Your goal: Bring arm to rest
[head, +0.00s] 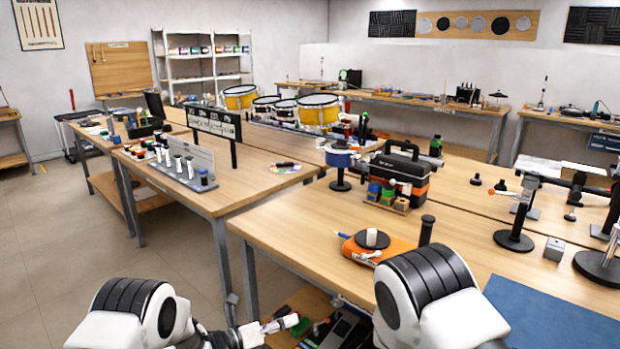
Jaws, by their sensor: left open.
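My left arm comes in at the bottom left, low in front of the table's near edge. Its gripper (291,323) points right, beside the lower shelf under the near table. It is open, and I see nothing between its fingers. My right arm shows only as a white and black link at the bottom centre right. My right gripper is out of the picture.
The near wooden table (290,222) holds an orange device (378,250) with a black disc, a black-orange toolbox (400,172), a black stand (513,238) and a blue mat (548,318). Drums (317,110) stand farther back. Open floor (60,235) lies at left.

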